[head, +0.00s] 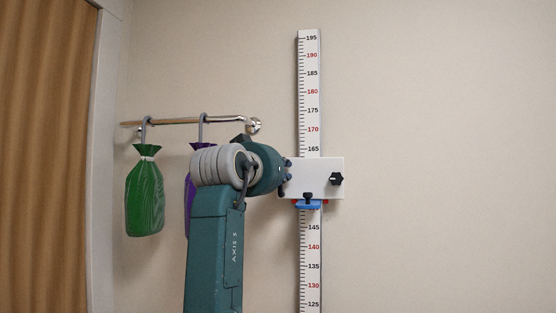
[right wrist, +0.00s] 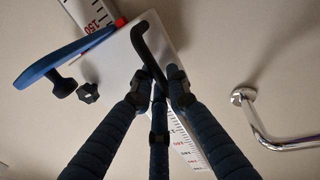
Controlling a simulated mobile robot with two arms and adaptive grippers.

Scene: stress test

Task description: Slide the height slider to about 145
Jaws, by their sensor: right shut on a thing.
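The height ruler (head: 309,90) is a white upright scale on the wall. Its slider (head: 322,166) is a white plate with a black knob (head: 337,179) and a blue headpiece (head: 308,204) at its lower edge, at roughly 151. Red bits show beside the headpiece. My right gripper (head: 284,175) is at the plate's left edge, partly hidden by my own arm. In the right wrist view its blue-black fingers (right wrist: 158,95) are closed around the slider's bent black handle (right wrist: 146,42). The blue headpiece shows there too (right wrist: 62,58). My left gripper is not in view.
A metal wall rail (head: 185,121) left of the ruler holds a green bag (head: 145,195) and a purple bag (head: 188,200), the latter mostly behind my arm. A brown curtain (head: 45,150) hangs at far left. The wall right of the ruler is clear.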

